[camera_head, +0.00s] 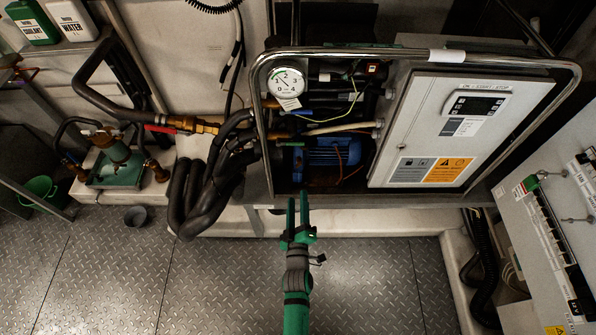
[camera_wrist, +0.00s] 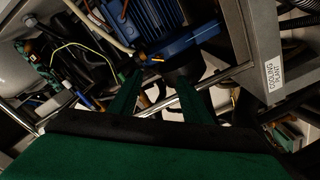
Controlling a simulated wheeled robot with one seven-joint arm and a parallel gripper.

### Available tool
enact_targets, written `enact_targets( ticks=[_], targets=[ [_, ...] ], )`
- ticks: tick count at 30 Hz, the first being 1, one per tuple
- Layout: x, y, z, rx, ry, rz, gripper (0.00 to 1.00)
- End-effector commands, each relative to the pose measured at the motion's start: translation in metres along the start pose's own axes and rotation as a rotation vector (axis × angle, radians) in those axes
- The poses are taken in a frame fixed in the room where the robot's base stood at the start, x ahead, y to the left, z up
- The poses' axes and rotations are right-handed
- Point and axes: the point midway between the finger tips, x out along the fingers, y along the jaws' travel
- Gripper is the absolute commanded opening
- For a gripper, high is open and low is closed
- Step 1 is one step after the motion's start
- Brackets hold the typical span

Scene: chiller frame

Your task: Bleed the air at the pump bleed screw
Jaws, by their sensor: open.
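The blue pump motor (camera_head: 335,152) sits low inside the chiller frame, left of the control panel. In the wrist view the finned blue motor (camera_wrist: 165,28) fills the top middle, with a dark round part below it. A small brass-yellow fitting (camera_wrist: 155,58) shows just under the motor's left end; I cannot tell whether it is the bleed screw. My green gripper (camera_head: 298,198) points at the frame's lower edge, below and left of the motor. In the wrist view its two fingers (camera_wrist: 160,85) are apart, with nothing held between them.
A chrome tube rail (camera_head: 262,130) rings the frame. A pressure gauge (camera_head: 285,82) and hoses crowd its left side. The grey control panel (camera_head: 445,130) stands right of the motor. Thick black hoses (camera_head: 200,195) hang at left. The checker-plate floor (camera_head: 230,280) is mostly clear.

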Motion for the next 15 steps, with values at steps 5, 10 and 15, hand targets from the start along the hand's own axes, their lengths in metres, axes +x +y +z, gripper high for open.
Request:
enact_targets(
  ticks=[5,10,15],
  targets=[
    [0.019,0.005,0.003,-0.033,0.0,0.01,0.44],
    [0.037,0.006,0.004,-0.034,0.0,0.013,0.44],
    [0.067,0.005,0.002,-0.034,0.003,0.01,0.44]
  ],
)
